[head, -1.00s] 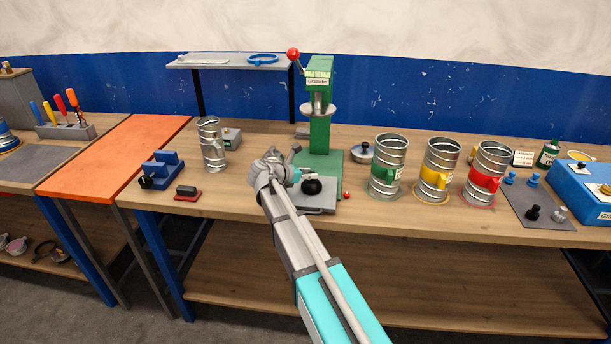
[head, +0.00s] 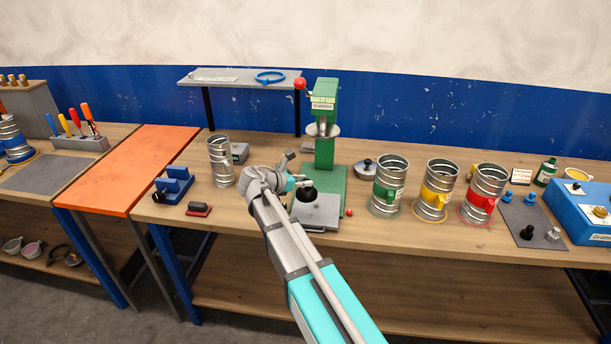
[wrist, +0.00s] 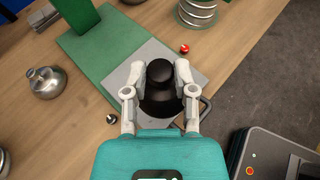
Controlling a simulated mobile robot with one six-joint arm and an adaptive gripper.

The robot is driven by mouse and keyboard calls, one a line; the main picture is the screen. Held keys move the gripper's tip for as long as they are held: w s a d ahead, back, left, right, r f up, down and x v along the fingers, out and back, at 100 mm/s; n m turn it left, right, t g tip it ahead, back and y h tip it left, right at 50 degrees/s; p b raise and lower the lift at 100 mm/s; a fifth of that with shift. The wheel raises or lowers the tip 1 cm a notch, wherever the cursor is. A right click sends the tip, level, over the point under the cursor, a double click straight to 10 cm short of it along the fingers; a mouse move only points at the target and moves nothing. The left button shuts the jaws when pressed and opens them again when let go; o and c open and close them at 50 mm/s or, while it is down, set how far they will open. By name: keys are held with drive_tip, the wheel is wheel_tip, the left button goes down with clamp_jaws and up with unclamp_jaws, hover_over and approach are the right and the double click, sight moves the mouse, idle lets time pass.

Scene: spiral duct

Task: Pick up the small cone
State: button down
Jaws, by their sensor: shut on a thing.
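A black cone-shaped piece with a rounded knob on top (wrist: 160,92) is between the two fingers of my gripper (wrist: 160,72) in the wrist view. The fingers are shut on it at its upper part, one on each side. In the head view the black cone (head: 307,194) shows just beyond my gripper (head: 300,184), over the grey plate (head: 317,214) in front of the green press. Its lower edge is partly hidden by the fingers, so a gap beneath it is hard to tell.
The green press (head: 324,150) stands behind the plate. Coloured-handled metal cans (head: 388,185) stand to the right, and another can (head: 220,160) to the left. A small red ball (wrist: 184,48) and a metal lidded piece (wrist: 47,82) lie nearby.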

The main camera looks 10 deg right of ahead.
drive_tip(key=s+a+r+p, duration=0.2)
drive_tip(key=s+a+r, duration=0.1)
drive_tip(key=s+a, duration=0.2)
drive_tip(key=shift+s+r+p, duration=0.15)
drive_tip(key=shift+s+p, duration=0.15)
drive_tip(key=shift+s, duration=0.15)
